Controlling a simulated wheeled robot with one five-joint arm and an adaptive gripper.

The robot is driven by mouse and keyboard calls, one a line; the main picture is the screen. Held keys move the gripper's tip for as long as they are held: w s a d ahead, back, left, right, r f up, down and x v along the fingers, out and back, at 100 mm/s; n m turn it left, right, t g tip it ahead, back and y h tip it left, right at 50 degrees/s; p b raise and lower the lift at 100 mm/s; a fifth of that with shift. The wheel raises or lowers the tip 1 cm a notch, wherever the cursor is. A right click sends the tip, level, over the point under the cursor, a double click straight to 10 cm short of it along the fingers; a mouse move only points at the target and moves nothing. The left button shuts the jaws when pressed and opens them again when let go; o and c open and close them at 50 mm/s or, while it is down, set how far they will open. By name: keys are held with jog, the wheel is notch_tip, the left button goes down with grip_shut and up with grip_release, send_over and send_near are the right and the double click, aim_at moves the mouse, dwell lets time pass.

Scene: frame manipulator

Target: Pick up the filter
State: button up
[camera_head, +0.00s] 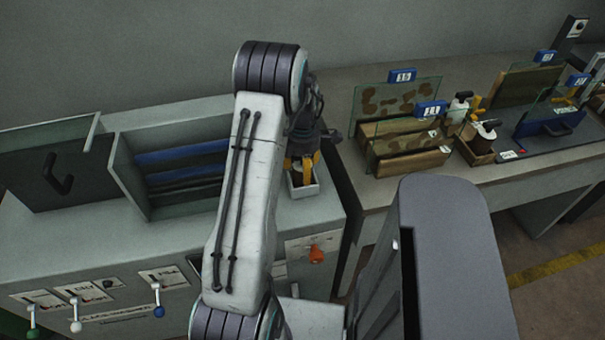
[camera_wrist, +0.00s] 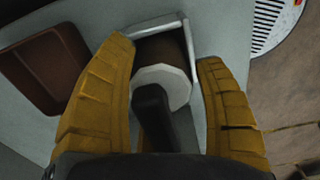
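The object I take to be the filter shows in the wrist view as a pale round disc (camera_wrist: 171,78) with a dark handle (camera_wrist: 153,112) rising towards the camera. It sits in a small box with a pale rim (camera_wrist: 186,52). My gripper (camera_wrist: 166,55) is open, with one yellow finger on each side of the disc and handle. A narrow gap shows at the right finger; at the left finger I cannot tell if there is contact. In the head view my gripper (camera_head: 306,172) points down at the small pale box (camera_head: 304,191); the filter is mostly hidden there.
An open box with blue and dark slats (camera_head: 182,158) stands left of my arm. A brown recess (camera_wrist: 45,70) lies left of the gripper in the wrist view. A table (camera_head: 385,190) at right holds camouflage-patterned pieces (camera_head: 410,150) and handled white items (camera_head: 487,130).

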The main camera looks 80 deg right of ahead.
jog(key=c, duration=1)
jog(key=shift+o, duration=0.2)
